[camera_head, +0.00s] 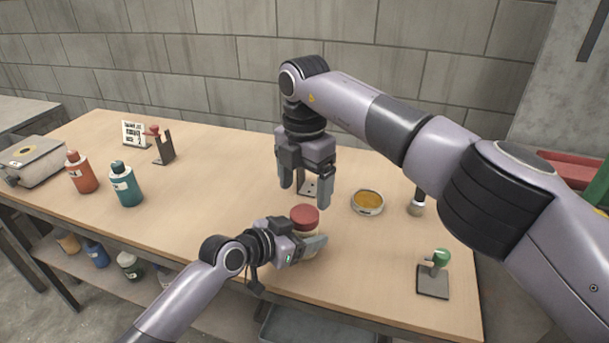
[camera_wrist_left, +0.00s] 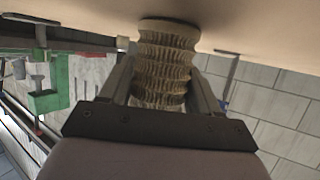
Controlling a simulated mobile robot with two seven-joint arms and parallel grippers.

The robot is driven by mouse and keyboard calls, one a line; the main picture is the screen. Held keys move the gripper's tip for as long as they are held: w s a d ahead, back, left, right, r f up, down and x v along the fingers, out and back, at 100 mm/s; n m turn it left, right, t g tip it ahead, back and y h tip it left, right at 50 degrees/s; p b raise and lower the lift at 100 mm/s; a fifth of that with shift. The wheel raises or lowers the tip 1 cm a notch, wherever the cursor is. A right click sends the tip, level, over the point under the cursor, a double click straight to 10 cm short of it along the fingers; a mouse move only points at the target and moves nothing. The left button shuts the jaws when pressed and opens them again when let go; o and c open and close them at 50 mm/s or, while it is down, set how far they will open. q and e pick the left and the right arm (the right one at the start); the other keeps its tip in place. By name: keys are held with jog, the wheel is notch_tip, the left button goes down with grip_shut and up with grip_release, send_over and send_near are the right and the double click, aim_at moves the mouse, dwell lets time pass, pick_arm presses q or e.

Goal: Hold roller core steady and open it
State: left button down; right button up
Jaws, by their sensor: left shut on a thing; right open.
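The roller core (camera_head: 305,218) stands upright near the table's front edge in the head view, with a round dark-red top. In the left wrist view its ribbed beige body (camera_wrist_left: 166,62) shows between the two fingers; the red top is not visible there. My left gripper (camera_head: 308,241) is shut on the body from the front left, and its fingers also show in the left wrist view (camera_wrist_left: 164,88). My right gripper (camera_head: 305,190) points down, open and empty, above and slightly behind the red top. A gap appears between its fingertips and the top.
On the wooden table (camera_head: 225,200), a round amber dish (camera_head: 367,201) sits right of the core. A green-knobbed stand (camera_head: 434,276) is at front right. Red (camera_head: 82,173) and teal (camera_head: 126,185) bottles stand left.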

aim_at(304, 213)
notch_tip(304, 213, down, 6)
dwell(0.4)
jog(key=c, duration=1.1)
pick_arm(q)
jog(key=shift+a, duration=0.1)
pick_arm(e)
jog(key=n, duration=0.6)
jog(key=shift+n, duration=0.3)
jog(key=o, duration=1.2)
jog(key=shift+c, duration=0.2)
